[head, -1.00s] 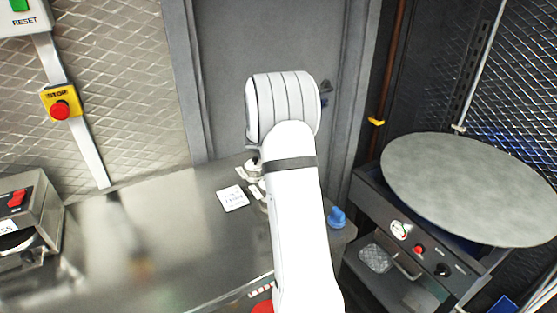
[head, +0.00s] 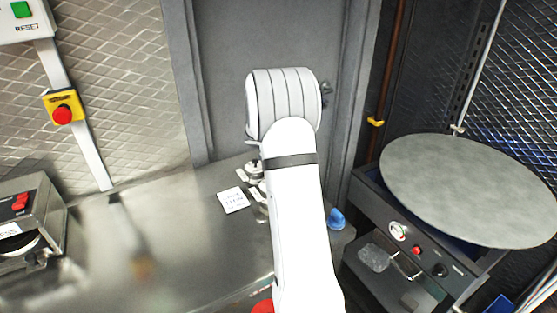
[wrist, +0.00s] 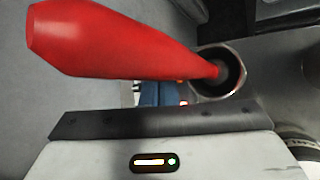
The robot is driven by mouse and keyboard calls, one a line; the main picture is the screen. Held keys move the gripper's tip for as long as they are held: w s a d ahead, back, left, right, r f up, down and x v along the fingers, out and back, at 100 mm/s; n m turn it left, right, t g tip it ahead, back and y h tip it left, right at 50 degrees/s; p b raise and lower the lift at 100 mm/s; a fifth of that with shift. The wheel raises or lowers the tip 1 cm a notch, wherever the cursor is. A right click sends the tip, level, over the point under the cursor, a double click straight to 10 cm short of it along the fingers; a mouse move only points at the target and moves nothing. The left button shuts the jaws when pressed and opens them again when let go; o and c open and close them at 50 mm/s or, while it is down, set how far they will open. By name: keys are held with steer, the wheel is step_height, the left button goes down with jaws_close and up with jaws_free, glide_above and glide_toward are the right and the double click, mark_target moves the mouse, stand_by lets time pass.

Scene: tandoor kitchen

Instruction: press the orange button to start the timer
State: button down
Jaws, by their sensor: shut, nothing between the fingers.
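I cannot make out an orange button for sure in either view. In the wrist view a tiny orange-red spot (wrist: 183,103) shows just right of my gripper (wrist: 157,94), too small to identify. The dark blue fingers of my gripper are together and hold nothing. In the head view my white arm reaches over the steel counter and hides the area behind it. Small white and dark parts (head: 256,172) show at the arm's left edge, and I cannot tell whether they belong to my gripper.
A long red tapered object (wrist: 120,42) and a round metal rim (wrist: 236,84) fill the upper wrist view. A white card (head: 233,200) lies on the counter (head: 170,235). A red stop button (head: 62,115) is on the wall. A round griddle (head: 465,190) stands at right.

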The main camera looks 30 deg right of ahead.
step_height(320, 180, up, 4)
steer(key=p, duration=0.2)
steer(key=shift+r+p, duration=0.15)
steer(key=shift+p, duration=0.25)
stand_by(0.5)
steer(key=s+a+r+m+y, duration=0.2)
steer(key=s+a+r+m, duration=0.5)
steer(key=s+a+r, duration=0.5)
steer(key=s+a+f+m+g+y, duration=0.1)
steer(key=s+a+m+y, duration=0.4)
steer(key=s+a, duration=1.5)
steer(key=s+f+m, duration=0.1)
steer(key=s+m, duration=0.2)
steer(key=shift+s+f+g+y, duration=0.15)
steer(key=shift+g+y, duration=0.15)
steer(key=shift+y, duration=0.1)
